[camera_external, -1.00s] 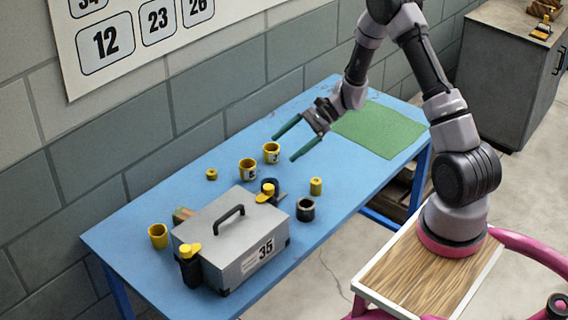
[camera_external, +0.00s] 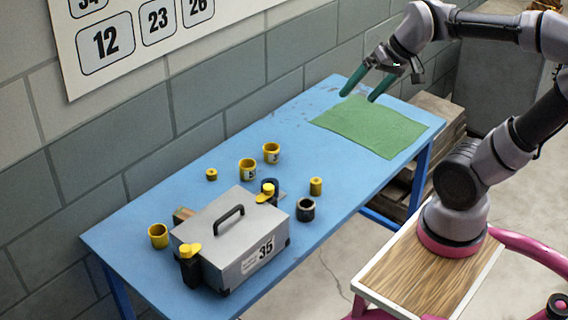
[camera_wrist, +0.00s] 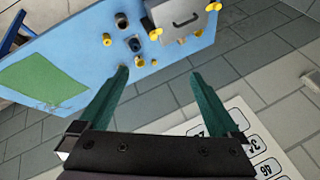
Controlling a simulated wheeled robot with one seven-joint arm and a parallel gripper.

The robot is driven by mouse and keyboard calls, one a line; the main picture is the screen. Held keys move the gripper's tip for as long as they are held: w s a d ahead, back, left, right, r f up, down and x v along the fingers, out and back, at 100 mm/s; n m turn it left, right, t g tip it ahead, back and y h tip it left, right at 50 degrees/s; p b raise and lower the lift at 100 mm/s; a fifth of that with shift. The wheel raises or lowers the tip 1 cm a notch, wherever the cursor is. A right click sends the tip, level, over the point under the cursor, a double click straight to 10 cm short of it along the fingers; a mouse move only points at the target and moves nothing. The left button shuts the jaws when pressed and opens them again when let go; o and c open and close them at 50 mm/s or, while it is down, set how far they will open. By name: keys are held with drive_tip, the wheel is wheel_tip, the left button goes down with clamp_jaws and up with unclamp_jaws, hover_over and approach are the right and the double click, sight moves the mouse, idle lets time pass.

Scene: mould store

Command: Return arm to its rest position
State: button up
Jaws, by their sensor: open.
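My gripper (camera_external: 361,89) is open and empty, with its two green fingers apart. In the external view it is above the far end of the blue table, over the back edge of the green mat (camera_external: 372,124). My arm reaches up from its base and bends back toward the table at upper right. In the wrist view the gripper (camera_wrist: 158,76) shows both green fingers spread with nothing between them; the table lies beyond, at the top of the picture.
The blue table (camera_external: 140,218) holds a grey case (camera_external: 236,240) labelled 35, yellow cups such as this one (camera_external: 158,236), and a dark ring (camera_external: 306,210). A block wall and number chart (camera_external: 105,40) stand behind. Stacked boards (camera_external: 437,115) lie beyond the table's far end.

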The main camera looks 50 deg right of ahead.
drive_tip(key=shift+s+d+r+n+t+h, duration=0.2)
drive_tip(key=shift+s+r+t, duration=0.15)
drive_tip(key=shift+s, duration=0.2)
drive_tip(key=shift+s+d+r+n+t+h, duration=0.15)
drive_tip(key=shift+s+r+n+t, duration=0.15)
drive_tip(key=shift+s, duration=0.25)
